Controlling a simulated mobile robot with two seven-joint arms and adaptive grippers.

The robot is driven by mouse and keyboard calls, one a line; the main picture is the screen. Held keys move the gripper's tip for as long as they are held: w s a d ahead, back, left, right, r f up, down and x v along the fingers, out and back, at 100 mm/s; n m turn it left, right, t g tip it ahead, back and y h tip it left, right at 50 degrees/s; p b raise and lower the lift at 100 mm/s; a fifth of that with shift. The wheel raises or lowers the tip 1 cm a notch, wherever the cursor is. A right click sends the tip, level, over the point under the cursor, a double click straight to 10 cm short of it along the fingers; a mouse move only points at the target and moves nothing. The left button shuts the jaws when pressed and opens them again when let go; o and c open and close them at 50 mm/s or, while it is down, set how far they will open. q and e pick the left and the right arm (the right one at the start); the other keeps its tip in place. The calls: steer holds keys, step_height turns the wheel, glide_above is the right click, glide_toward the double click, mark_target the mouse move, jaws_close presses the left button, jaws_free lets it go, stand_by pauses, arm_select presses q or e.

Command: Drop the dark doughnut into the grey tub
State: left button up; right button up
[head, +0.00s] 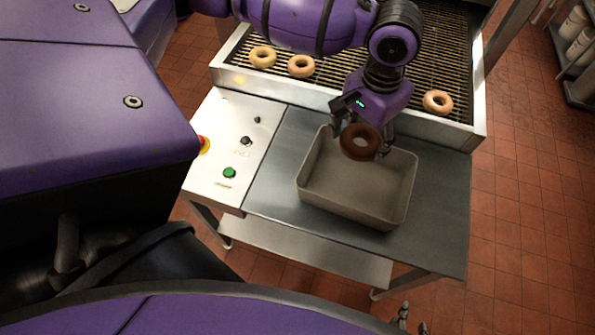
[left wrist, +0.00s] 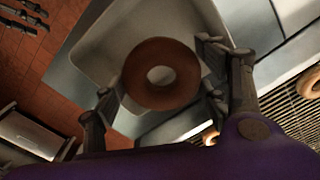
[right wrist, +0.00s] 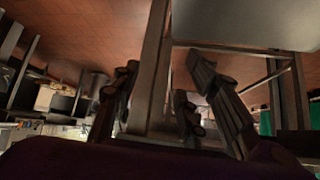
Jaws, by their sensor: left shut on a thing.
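The dark brown doughnut (head: 347,142) is held by my left gripper (head: 360,134), over the back part of the grey tub. In the left wrist view the doughnut (left wrist: 136,86) sits between the fingers (left wrist: 158,76), with the tub (left wrist: 100,50) behind it. The grey tub (head: 345,198) stands on the steel table, and its visible floor is empty. My right gripper (right wrist: 163,65) is open and empty in its wrist view, away from the tub. In the head view a small part of it (head: 408,318) shows at the bottom edge.
A wire rack (head: 440,50) behind the table holds several lighter doughnuts (head: 301,66). Left of the tub is a white panel with a green button (head: 229,172). Bare steel table (head: 445,215) lies right of the tub. Shelves with bottles stand at far right.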

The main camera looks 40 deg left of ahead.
arm_select(q)
step_height(320, 180, down, 3)
steer(key=shift+d+f+b, duration=0.1)
steer(key=shift+f+b, duration=0.05)
steer(key=shift+b, duration=0.7)
steer(key=o, duration=1.2)
step_height(320, 180, up, 12)
arm_select(e)
steer(key=shift+s+d+f, duration=0.2)
steer(key=shift+d+f, duration=0.05)
steer(key=shift+f, duration=0.25)
steer(key=shift+s+d+f, duration=0.15)
steer(key=shift+d+f, duration=0.05)
steer(key=shift+f, duration=0.3)
